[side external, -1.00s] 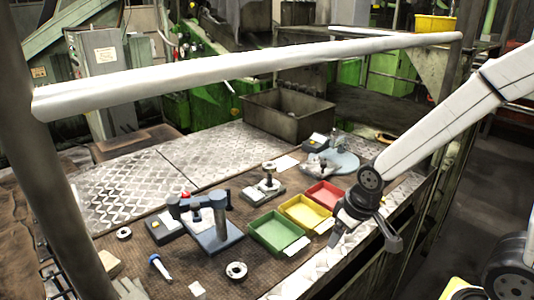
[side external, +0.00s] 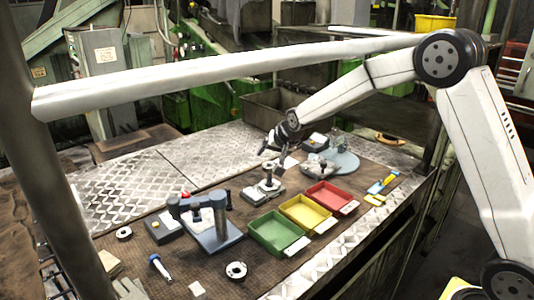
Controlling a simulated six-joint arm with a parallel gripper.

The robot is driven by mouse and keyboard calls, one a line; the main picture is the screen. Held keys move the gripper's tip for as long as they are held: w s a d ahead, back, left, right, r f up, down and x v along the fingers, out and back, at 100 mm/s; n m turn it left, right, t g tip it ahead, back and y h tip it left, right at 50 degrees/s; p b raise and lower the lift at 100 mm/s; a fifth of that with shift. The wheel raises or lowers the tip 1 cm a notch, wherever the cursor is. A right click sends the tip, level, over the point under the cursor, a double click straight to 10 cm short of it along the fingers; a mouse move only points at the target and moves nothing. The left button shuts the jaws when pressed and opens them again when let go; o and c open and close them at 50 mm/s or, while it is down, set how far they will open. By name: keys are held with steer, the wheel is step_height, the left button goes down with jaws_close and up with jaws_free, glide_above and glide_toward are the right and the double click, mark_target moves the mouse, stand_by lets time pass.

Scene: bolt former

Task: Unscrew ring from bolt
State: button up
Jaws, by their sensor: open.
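A bolt (side external: 268,172) stands upright on a grey block (side external: 264,190) near the middle of the bench. A ring seems to sit around it, but it is too small to tell clearly. Two loose metal rings lie on the brown mat, one at the front (side external: 236,271) and one at the left (side external: 124,233). My gripper (side external: 273,154) is open, points down and is just above and behind the bolt in the picture. I see no thing between its fingers, though the gap is small.
A blue-grey press (side external: 216,230) stands to the left. A round pale-blue plate (side external: 345,163) and small parts are behind right.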

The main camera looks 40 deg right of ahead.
steer(key=w, duration=0.1)
steer(key=w+d, duration=0.1)
steer(key=w, duration=0.1)
steer(key=shift+r+m, duration=0.2)
steer(key=shift+m, duration=0.1)
steer(key=shift+w+a+f+n+g, duration=0.1)
steer(key=shift+w+f+n+g, duration=0.05)
steer(key=shift+n+g, duration=0.4)
steer(key=shift+w+f+n+g, duration=0.1)
steer(key=shift+n+g, duration=0.35)
steer(key=shift+n, duration=0.1)
steer(key=n+g, duration=0.2)
steer(key=shift+s+g, duration=0.15)
steer(key=shift+g, duration=0.15)
steer(key=shift+s+a+r+n+g, duration=0.1)
steer(key=shift+s+r+n+g, duration=0.15)
steer(key=shift+n+g, duration=0.55)
steer(key=shift+s+r+n+g+y, duration=0.3)
steer(key=shift+s+r+n+g, duration=0.15)
steer(key=shift+n+g, duration=0.3)
steer(key=shift+f, duration=0.2)
steer(key=shift+f, duration=2.15)
steer(key=shift+m, duration=0.25)
